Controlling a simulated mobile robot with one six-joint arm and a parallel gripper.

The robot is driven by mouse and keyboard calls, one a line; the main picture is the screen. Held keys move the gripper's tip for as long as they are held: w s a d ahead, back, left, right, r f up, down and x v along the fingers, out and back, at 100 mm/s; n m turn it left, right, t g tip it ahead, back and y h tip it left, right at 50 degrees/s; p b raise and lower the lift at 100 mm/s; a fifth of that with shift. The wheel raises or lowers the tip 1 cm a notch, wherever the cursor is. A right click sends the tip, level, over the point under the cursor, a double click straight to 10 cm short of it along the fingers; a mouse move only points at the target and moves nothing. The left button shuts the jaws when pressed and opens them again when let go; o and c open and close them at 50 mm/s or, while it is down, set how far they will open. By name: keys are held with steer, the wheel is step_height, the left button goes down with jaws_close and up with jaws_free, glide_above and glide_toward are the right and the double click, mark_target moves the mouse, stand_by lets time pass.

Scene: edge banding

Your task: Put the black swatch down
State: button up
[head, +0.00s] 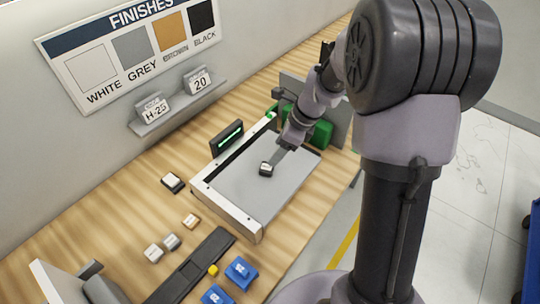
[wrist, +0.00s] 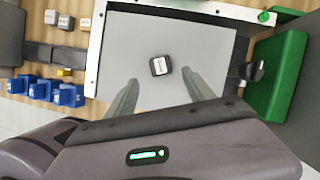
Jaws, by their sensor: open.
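The black swatch (head: 266,169), a small dark block with a pale label on top, sits on the grey panel of the white-railed tray. In the wrist view the black swatch (wrist: 159,66) lies on the panel just beyond and between my fingertips, slightly turned. My gripper (wrist: 160,76) is open, with clear gaps between both fingers and the block. In the head view my gripper (head: 276,158) reaches down over the panel from the upper right, close to the swatch. The label is too small to read.
Another dark block with a pale top (head: 172,183) lies on the wooden bench left of the tray. Pale and brownish swatches (head: 171,241), blue holders (head: 241,271) and a dark rail (head: 190,268) are in front. A green block (wrist: 277,75) stands beside the panel, right in the wrist view.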

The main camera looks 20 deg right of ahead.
steer(key=s+a+r+n+t+h, duration=0.1)
steer(key=s+a+r+n, duration=0.1)
steer(key=s+r+n, duration=0.3)
steer(key=s+a+r+n, duration=0.1)
steer(key=s+r+n, duration=0.1)
steer(key=r, duration=0.5)
steer(key=s+a+r+n+t, duration=0.1)
steer(key=s+a+r+n, duration=0.1)
steer(key=s+n, duration=0.4)
steer(key=s+a+r+n+t+h, duration=0.1)
steer(key=s+a+r+n, duration=0.1)
steer(key=s+n, duration=0.5)
steer(key=s+r, duration=0.1)
steer(key=s, duration=0.2)
steer(key=shift+s, duration=0.25)
step_height(320, 180, down, 13)
steer(key=b, duration=1.3)
steer(key=shift+f, duration=0.1)
